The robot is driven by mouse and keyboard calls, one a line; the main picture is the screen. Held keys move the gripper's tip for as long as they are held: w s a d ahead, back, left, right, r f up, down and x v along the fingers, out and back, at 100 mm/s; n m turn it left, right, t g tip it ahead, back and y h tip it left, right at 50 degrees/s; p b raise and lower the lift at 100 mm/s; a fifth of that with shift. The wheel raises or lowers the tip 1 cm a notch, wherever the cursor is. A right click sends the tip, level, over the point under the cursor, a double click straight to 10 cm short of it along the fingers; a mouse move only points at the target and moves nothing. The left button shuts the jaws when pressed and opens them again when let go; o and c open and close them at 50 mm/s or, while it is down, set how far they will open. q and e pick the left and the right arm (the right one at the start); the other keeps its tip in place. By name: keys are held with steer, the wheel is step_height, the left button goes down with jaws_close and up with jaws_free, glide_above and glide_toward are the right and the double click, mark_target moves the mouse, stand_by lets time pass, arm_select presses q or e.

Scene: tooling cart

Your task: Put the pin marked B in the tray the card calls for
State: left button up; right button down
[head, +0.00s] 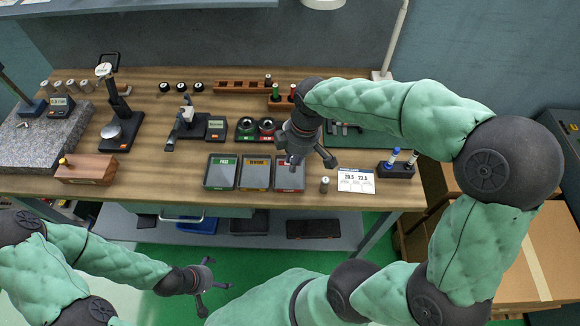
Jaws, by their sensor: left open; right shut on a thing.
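My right gripper (297,158) is above the red-edged tray (289,186), pointing down. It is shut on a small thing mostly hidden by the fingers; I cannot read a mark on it. Left of that tray are the yellow-edged rework tray (255,186) and the green-edged pass tray (220,186). A grey metal pin (324,185) stands upright on the bench between the red tray and the card; its mark is too small to read. The white card (356,181) shows "20.5 23.5"; its smaller print is unreadable. My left gripper (211,286) is open and empty, below the bench's front edge.
A dial gauge stand (117,122), a micrometer-like gauge (186,122) and ring gauges (257,127) stand behind the trays. A wooden block (86,169) is at left, and a pen holder (396,170) is right of the card. Bare bench lies left of the pass tray.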

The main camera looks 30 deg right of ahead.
steer(key=w+f, duration=0.2)
steer(key=shift+d+f+b, duration=0.15)
steer(key=shift+f+b, duration=0.15)
steer(key=shift+w+f+b, duration=0.2)
steer(key=shift+f+b, duration=0.1)
steer(key=shift+f, duration=0.6)
steer(key=shift+w+f+b, duration=0.15)
steer(key=shift+f+b, duration=0.1)
steer(key=shift+f, duration=0.65)
steer(key=shift+f, duration=0.15)
steer(key=c, duration=1.2)
jaws_free()
steer(key=shift+o, duration=0.2)
step_height(320, 180, up, 12)
steer(key=s+d+p, duration=0.1)
steer(key=p, duration=0.2)
steer(key=shift+d, duration=0.3)
